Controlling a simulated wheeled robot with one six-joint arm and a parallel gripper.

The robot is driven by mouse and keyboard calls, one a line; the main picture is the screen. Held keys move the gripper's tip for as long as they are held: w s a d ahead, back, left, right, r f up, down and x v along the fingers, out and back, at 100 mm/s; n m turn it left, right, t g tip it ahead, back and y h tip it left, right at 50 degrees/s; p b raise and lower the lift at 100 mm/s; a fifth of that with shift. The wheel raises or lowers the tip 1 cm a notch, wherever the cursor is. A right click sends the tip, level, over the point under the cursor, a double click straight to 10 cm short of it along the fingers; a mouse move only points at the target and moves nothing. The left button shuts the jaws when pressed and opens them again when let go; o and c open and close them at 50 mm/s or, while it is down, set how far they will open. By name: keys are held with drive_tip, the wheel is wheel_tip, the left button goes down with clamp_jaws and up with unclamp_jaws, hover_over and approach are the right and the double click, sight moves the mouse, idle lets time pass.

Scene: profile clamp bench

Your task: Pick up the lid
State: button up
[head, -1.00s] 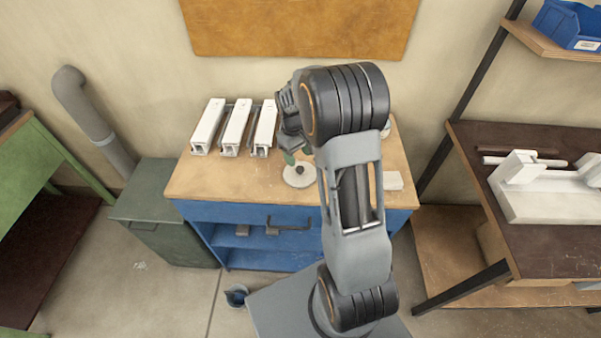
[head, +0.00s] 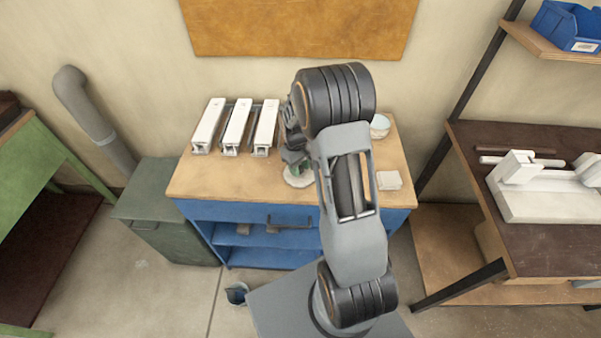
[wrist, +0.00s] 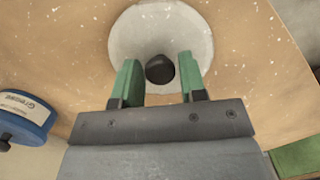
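The lid (wrist: 190,27) is a pale round disc with a dark knob (wrist: 160,69). It lies on the wooden bench top (head: 235,183), near the front edge, and also shows in the head view (head: 297,181), partly covered by my gripper. My gripper (wrist: 158,75) is open, with its two green-tipped fingers on either side of the knob. Gaps show between the knob and both fingers. I cannot tell how far the fingertips are above the lid.
Several white profile pieces (head: 237,126) stand at the back left of the bench top. A white bowl-like container (head: 380,126) is behind my arm on the right, and a pale square item (head: 389,180) lies at the right. A blue labelled tin (wrist: 24,116) shows in the wrist view.

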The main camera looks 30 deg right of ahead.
drive_tip(key=c, duration=0.5)
drive_tip(key=shift+r, duration=0.1)
drive_tip(key=shift+c, duration=0.2)
